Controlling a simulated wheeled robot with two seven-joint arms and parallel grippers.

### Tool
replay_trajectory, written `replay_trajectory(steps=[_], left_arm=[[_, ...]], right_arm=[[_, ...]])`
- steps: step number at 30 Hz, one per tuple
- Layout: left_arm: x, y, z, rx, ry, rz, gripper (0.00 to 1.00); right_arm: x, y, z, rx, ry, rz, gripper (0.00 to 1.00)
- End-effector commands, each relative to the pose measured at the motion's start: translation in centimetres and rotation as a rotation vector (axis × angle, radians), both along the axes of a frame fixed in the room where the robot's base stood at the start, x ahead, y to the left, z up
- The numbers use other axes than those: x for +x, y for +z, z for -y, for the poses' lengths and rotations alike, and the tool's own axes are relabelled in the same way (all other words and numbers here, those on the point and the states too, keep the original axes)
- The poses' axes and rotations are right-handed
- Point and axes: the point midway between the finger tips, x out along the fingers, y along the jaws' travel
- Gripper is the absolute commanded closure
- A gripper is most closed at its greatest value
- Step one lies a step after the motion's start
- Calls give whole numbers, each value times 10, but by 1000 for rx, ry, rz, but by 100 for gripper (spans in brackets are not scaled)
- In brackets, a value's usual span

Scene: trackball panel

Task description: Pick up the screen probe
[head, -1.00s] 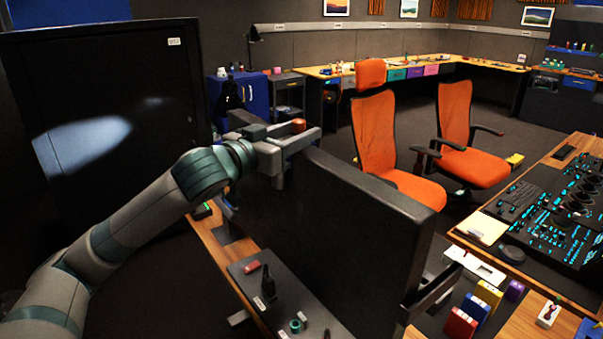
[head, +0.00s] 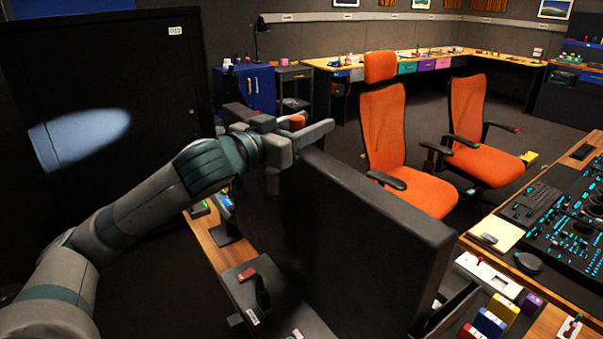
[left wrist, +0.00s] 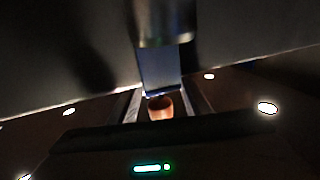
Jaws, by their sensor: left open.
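My left gripper (head: 312,127) is at the top left corner of a large black monitor (head: 375,240) in the head view, with its fingers pointing right. It is open. An orange-brown rounded piece (head: 297,121) shows between its fingers, partly hidden by the near finger; it may be part of the screen probe, but I cannot tell for sure. The left wrist view shows a copper-coloured, cup-like end (left wrist: 160,107) between the two fingers, with a grey cylinder (left wrist: 165,25) above it. I cannot tell whether the fingers touch it. My right gripper is not in view.
The monitor stands close beside and below the left gripper. A desk (head: 215,240) with dark equipment lies below. Two orange chairs (head: 395,140) stand behind, and a console (head: 570,215) is at the right. A black cabinet (head: 90,60) stands at the left.

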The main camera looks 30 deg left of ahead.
Motion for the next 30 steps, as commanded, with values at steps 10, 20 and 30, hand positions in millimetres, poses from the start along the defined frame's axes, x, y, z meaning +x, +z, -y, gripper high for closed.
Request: replay_trajectory(steps=[10, 20, 30], left_arm=[[-2, 0, 1, 0, 1, -1, 56], [-2, 0, 1, 0, 1, -1, 71], [-2, 1, 1, 0, 1, 1, 100]], right_arm=[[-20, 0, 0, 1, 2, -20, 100], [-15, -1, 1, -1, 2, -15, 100], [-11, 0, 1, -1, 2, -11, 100]])
